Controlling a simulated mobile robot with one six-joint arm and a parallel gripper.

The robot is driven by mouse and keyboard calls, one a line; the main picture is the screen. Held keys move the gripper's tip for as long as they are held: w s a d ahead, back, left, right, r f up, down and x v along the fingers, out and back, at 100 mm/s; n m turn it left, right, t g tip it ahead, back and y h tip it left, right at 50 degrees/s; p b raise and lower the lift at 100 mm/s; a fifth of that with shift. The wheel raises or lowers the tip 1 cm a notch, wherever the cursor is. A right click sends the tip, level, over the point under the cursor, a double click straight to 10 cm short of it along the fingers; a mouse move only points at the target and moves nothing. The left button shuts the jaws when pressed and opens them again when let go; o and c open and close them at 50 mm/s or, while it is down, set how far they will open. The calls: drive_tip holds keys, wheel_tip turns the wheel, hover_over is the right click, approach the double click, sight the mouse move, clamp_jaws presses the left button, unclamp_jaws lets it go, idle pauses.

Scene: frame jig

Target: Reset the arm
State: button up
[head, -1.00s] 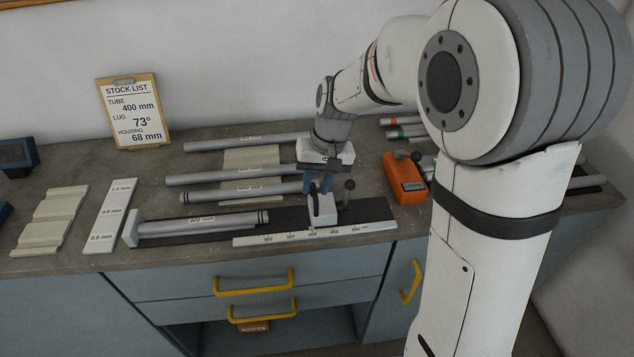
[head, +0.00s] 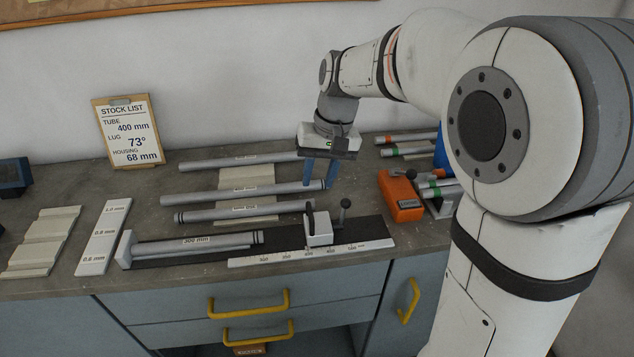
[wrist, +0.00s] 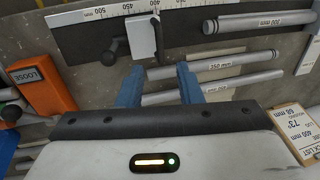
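My gripper (head: 319,180) hangs above the bench with its two blue fingers pointing down and apart. It is above the right ends of the loose grey tubes (head: 245,193). In the wrist view the fingers (wrist: 160,85) are spread, and nothing is visibly gripped; a tube marked 350 mm (wrist: 220,66) lies below and beyond them. The black jig (head: 365,229) lies nearer the front edge, with a tube marked 300 mm (head: 200,245) along it. Its white stop block (head: 319,230) stands upright beside the scale (head: 330,252), apart from the tube's right end.
An orange box (head: 400,196), marked LOOSE in the wrist view (wrist: 42,86), stands right of my gripper. Colour-banded tubes (head: 405,150) lie behind it. The stock list board (head: 128,135) leans at the back left. White strip (head: 103,236) and ridged plate (head: 42,242) lie left.

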idle(0.3)
drive_tip(key=s+d+t+h, duration=0.1)
drive_tip(key=s+d, duration=0.5)
drive_tip(key=s, duration=0.3)
drive_tip(key=s+d+f+m+t+h, duration=0.1)
drive_tip(key=s+d+t, duration=0.1)
drive_tip(key=s+d, duration=0.4)
drive_tip(key=s, duration=0.3)
drive_tip(key=shift+d+f, duration=0.25)
drive_tip(key=shift+d, duration=0.1)
